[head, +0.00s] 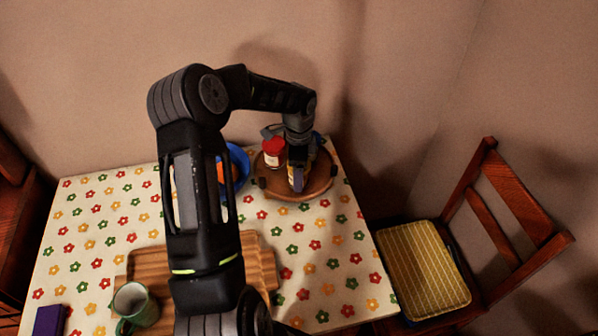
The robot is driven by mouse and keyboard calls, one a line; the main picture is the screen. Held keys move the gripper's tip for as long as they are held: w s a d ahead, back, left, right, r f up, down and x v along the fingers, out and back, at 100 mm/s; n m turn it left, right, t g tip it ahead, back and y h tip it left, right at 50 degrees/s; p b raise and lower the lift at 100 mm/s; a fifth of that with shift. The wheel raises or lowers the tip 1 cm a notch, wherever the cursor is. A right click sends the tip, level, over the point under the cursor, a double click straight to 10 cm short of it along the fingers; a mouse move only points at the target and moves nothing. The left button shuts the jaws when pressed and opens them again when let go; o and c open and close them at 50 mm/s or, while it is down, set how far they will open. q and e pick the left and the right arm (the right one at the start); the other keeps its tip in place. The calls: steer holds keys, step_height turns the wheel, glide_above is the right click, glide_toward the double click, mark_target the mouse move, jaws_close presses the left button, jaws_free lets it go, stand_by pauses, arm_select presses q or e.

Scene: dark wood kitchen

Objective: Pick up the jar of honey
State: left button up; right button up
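A round wooden tray (270,186) sits at the far right part of the table. A jar with a red lid (273,147) and pale label stands on it. A small yellowish item, possibly the honey jar (291,174), shows beside my gripper, mostly hidden by it. My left gripper (298,182) points down over the right part of the tray, right of the red-lidded jar. Its fingers are small and dark here, and I cannot tell whether they are open or shut on the yellowish item. My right gripper is not in view.
The flowered table (335,270) is clear right of the wooden board (258,262). A green mug (135,305) stands at the board's left front. A blue bowl (238,160) is left of the tray, partly behind my arm.

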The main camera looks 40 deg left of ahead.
arm_select(q)
steer(key=c, duration=1.7)
